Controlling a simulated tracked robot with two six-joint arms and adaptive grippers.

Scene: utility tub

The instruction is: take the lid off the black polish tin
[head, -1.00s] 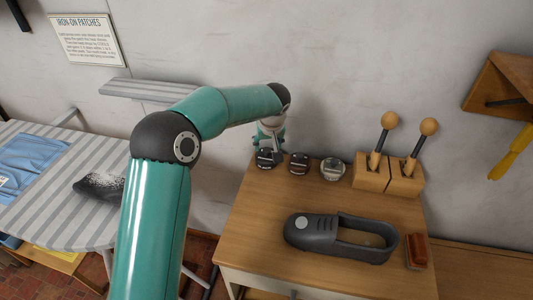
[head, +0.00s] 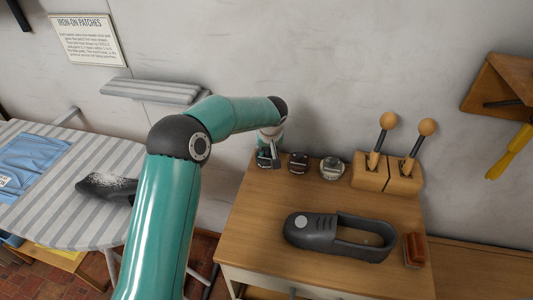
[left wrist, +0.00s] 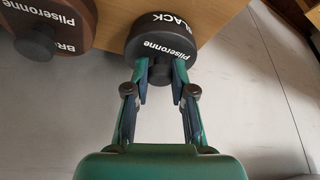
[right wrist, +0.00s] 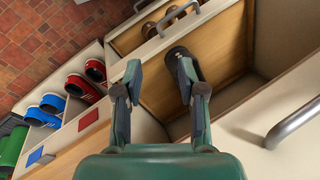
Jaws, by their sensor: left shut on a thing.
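The black polish tin (head: 263,158) stands at the back left of the wooden bench top in the head view. In the left wrist view its dark round top (left wrist: 160,42) reads BLACK and Pliseronne, with a knob between my fingers. My left gripper (left wrist: 161,68) is shut on that knob; it also shows in the head view (head: 270,146), reaching down at the tin. I cannot tell whether the lid is seated or raised. My right gripper (right wrist: 160,72) is open, in front of pale drawers, with a dark rounded thing (right wrist: 179,56) partly hidden behind one finger.
A brown tin (left wrist: 45,28) stands close beside the black one, then a grey tin (head: 333,169). Wooden blocks with two ball-topped handles (head: 387,175) stand at right. A dark shoe (head: 340,237) and a red-brown brush (head: 415,250) lie in front. The front-left bench top is clear.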

